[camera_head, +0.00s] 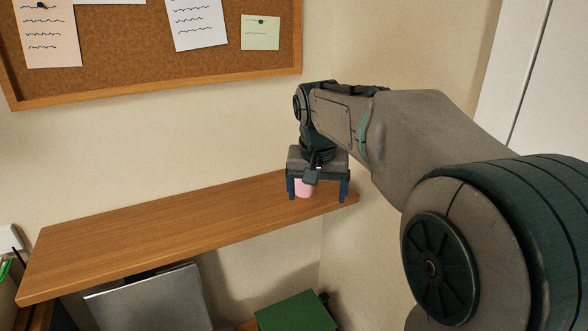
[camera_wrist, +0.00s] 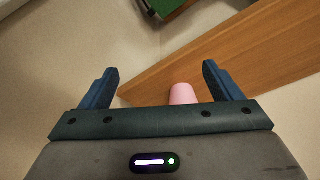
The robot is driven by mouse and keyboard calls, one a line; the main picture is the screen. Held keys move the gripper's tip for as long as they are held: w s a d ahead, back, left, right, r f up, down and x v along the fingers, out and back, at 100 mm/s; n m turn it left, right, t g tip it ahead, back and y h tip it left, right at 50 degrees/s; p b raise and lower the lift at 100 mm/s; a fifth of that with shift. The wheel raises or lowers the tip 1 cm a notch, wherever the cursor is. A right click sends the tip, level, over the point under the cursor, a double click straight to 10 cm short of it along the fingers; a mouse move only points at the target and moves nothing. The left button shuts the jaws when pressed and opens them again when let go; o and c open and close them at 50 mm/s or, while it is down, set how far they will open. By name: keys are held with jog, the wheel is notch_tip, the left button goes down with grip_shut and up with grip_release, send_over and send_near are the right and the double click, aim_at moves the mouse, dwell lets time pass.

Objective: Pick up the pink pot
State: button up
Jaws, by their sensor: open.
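The pink pot (camera_head: 304,188) stands on the wooden shelf (camera_head: 170,227) near its right end. In the wrist view the pot (camera_wrist: 183,94) shows between my two blue fingers, partly hidden by the gripper's body. My gripper (camera_head: 317,195) is open and points down over the pot, with one finger to each side of it. In the wrist view my gripper (camera_wrist: 163,82) has a wide gap between its fingers, and the pot sits a little right of the middle. I cannot tell whether either finger touches the pot.
The shelf's left and middle parts are bare. A cork board (camera_head: 150,52) with pinned papers hangs on the wall above. Below the shelf are a grey panel (camera_head: 150,300) and a green box (camera_head: 297,313). The wall corner is close to the shelf's right end.

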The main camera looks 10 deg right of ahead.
notch_tip(320, 180, up, 6)
jog(key=m+p, duration=0.2)
jog(key=p, duration=0.1)
send_over(301, 190)
jog(key=s, duration=0.1)
jog(key=shift+h, duration=0.4)
jog(key=x, duration=0.8)
jog(key=shift+w+a+f, duration=0.1)
jog(key=shift+w, duration=0.2)
jog(key=shift+p+x, duration=0.8)
jog(key=shift+x, duration=1.8)
jog(key=shift+w, duration=0.1)
jog(key=c, duration=1)
